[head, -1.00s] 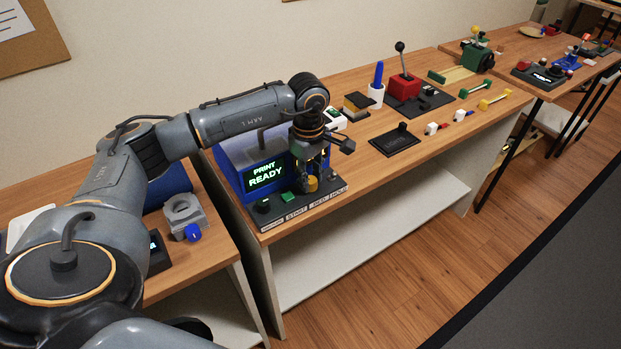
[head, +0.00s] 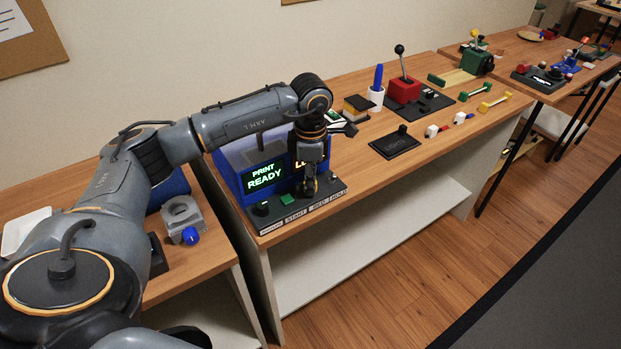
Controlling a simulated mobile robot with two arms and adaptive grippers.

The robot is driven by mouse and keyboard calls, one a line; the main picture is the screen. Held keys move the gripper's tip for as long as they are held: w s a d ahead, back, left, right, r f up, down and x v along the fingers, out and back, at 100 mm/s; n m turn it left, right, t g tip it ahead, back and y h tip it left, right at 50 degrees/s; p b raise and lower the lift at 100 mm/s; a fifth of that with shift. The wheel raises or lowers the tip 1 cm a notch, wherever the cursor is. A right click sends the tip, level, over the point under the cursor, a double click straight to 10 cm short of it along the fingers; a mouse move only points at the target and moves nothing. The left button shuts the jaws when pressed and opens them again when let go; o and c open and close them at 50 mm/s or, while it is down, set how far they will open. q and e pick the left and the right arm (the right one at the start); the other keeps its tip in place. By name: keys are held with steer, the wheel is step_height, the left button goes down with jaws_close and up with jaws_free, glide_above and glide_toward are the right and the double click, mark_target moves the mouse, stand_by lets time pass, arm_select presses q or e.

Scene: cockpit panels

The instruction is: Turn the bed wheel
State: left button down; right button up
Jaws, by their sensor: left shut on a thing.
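The printer-like machine (head: 236,192) has a blue body, a green-lit screen reading "PRINT READY" and a dark sloped control panel with labels along its front edge. The bed wheel (head: 311,187), a small yellowish knob, sits on this panel behind the label that seems to read BED. My left gripper (head: 310,183) points down over the panel and is shut on the wheel. Its fingers and wrist hide most of the wheel and part of a second lit screen behind. My right gripper is not in view.
A black knob (head: 262,208) and a green button (head: 287,199) sit left of the wheel on the panel. A black plate with a small lever (head: 396,142) and a red lever box (head: 404,88) stand to the right. Bare wood lies between machine and plate.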

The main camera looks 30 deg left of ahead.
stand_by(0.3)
arm_select(q)
steer(key=c, duration=1)
jaws_free()
